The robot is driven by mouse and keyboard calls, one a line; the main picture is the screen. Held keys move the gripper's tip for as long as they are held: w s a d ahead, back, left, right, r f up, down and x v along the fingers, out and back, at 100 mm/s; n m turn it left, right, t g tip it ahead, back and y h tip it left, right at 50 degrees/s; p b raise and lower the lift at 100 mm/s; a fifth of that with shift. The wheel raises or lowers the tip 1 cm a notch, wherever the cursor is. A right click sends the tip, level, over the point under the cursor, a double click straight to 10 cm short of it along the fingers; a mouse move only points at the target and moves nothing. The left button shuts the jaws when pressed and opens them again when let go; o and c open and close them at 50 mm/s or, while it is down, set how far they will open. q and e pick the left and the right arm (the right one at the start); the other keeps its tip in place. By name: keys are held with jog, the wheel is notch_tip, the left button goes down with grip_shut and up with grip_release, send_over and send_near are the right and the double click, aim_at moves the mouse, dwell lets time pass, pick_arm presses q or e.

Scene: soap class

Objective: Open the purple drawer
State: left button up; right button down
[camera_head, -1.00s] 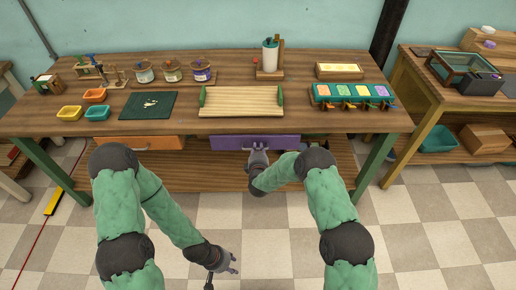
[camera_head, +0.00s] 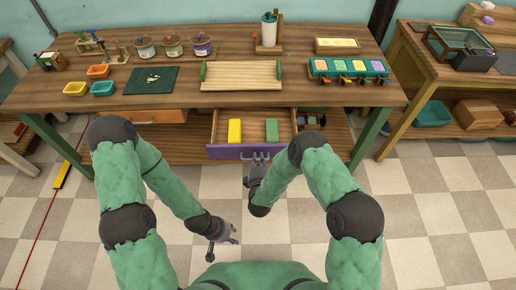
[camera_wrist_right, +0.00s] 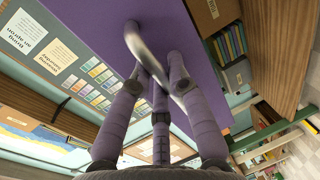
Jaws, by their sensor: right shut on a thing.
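The purple drawer (camera_head: 222,153) is pulled out from under the middle of the wooden workbench. Inside it lie a yellow block (camera_head: 235,131) and a green block (camera_head: 272,131). My right gripper (camera_head: 258,158) is at the drawer's front, shut on its metal handle (camera_wrist_right: 140,48). In the right wrist view the fingers (camera_wrist_right: 163,75) close around the curved handle, with the purple front (camera_wrist_right: 90,25) behind. My left gripper (camera_head: 232,235) is lower, over the floor, apart from the drawer; its fingers are too small to judge.
An orange drawer (camera_head: 152,116) sits shut to the left under the bench. On the bench top are a wooden slatted board (camera_head: 241,75), a dark mat (camera_head: 151,80), small trays and jars. The checkered floor in front of the bench is clear.

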jog(key=shift+s, duration=0.7)
jog(key=c, duration=1.4)
grip_release()
jog(key=v, duration=1.2)
